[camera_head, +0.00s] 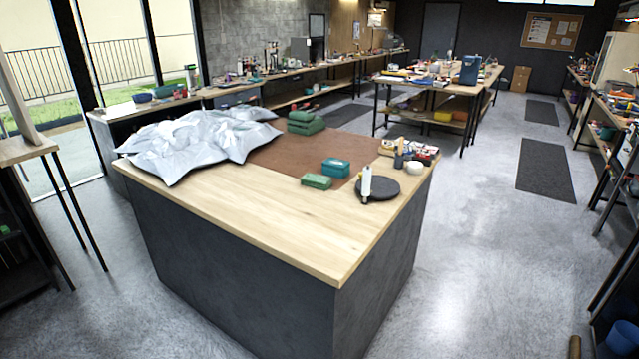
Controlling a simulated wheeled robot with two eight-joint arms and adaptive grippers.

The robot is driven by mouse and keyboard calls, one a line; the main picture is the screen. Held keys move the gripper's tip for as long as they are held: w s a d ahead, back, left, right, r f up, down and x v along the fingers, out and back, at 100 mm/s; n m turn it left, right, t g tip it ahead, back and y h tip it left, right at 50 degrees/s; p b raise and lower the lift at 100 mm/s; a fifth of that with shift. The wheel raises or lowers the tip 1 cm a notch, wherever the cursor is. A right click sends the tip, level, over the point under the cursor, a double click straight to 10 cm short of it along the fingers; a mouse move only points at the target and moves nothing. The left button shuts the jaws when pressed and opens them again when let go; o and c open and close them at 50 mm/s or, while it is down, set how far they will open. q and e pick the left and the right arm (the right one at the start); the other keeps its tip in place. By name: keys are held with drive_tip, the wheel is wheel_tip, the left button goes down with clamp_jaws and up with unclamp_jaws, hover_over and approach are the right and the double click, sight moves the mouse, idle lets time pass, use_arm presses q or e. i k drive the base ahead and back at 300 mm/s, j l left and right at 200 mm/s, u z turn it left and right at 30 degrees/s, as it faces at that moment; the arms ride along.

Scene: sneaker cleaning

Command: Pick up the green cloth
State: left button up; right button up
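A green folded stack (305,124), which looks like cloth, lies at the back of the brown mat (268,156) on the wooden-topped counter (270,217). A smaller green block (316,181) lies nearer the front, at the mat's front edge. Whether it is also cloth I cannot tell. A teal box-like item (335,167) stands just behind it. Neither of my grippers shows in the head view, so their positions relative to the green things cannot be seen.
A crumpled silver sheet (195,140) covers the counter's left part. A black round disc (377,189), a white bottle (366,182), a small white bowl (414,167) and a tray of small items (409,151) are at the right. The counter's front strip is bare. Open floor (475,230) lies right.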

sight(322, 182)
drive_tip(key=i+l+z, duration=0.15)
drive_tip(key=i+l, duration=0.2)
drive_tip(key=i+l+z, duration=0.15)
drive_tip(key=i, duration=0.35)
drive_tip(key=i+l+z, duration=0.15)
drive_tip(key=i+l, duration=0.15)
drive_tip(key=i, duration=0.15)
drive_tip(key=i+l+z, duration=0.15)
drive_tip(key=i, duration=0.3)
